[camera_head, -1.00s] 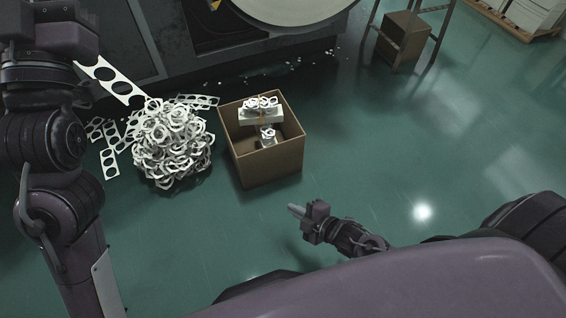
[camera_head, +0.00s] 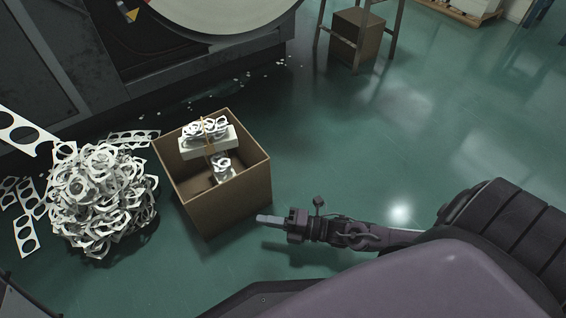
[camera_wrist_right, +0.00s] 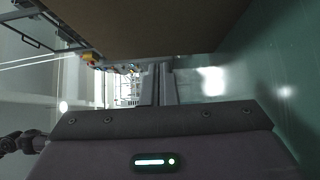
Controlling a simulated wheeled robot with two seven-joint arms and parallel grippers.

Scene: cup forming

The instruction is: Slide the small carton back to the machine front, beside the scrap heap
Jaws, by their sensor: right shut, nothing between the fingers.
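The small carton (camera_head: 230,200) is an open brown box on the green floor, in front of the machine (camera_head: 110,60) and just right of the scrap heap (camera_head: 100,200). White scrap pieces and a white block with a tan band lie in it. My right gripper (camera_head: 262,219) is shut and empty, low beside the carton's near right corner. Whether it touches the carton I cannot tell. In the right wrist view the shut fingers (camera_wrist_right: 157,84) point along a large brown carton wall (camera_wrist_right: 140,30). My left gripper is out of view.
Flat punched strips (camera_head: 25,225) lie around the heap. Small white bits are scattered along the machine's base. Another brown box (camera_head: 357,38) stands under a metal frame at the back. The floor to the right is clear.

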